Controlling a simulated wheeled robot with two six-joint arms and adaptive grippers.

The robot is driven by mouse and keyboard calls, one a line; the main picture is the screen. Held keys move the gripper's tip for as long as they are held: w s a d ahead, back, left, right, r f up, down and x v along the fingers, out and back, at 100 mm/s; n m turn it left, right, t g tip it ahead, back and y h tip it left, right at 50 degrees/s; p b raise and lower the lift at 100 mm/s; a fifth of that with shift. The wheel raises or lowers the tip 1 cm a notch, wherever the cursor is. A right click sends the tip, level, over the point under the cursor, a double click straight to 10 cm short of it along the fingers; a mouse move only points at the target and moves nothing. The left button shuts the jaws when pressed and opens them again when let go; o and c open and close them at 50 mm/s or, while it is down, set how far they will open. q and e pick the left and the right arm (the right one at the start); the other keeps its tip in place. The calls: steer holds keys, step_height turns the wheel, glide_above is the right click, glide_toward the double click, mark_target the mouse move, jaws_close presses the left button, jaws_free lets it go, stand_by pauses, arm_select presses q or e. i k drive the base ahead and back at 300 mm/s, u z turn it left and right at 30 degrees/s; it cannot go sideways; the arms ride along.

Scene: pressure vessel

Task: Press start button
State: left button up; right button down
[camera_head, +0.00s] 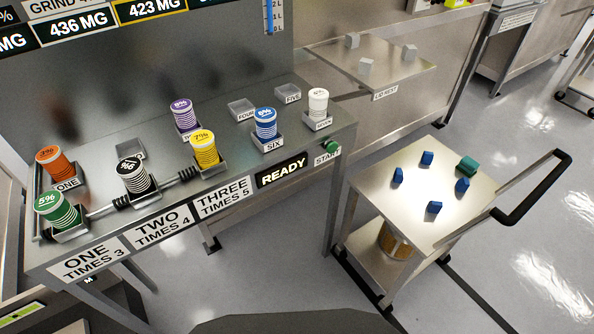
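The start button (333,146) is a round green knob on the front edge of the steel table, at its right end. A label reading START (326,156) sits just below and left of it. A READY sign (282,173) is on the same front edge to the left. Nothing touches the button. Neither of my grippers is in view.
Several striped weights, including a white one (318,104) and a blue one (265,123), stand in holders on the steel table (232,154). A cart (387,207) with blue blocks stands to the right. Floor is clear between table and cart.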

mark_target(332, 147)
steer(key=k, duration=0.65)
steer(key=u, duration=0.55)
steer(key=i, duration=1)
steer(key=z, duration=0.1)
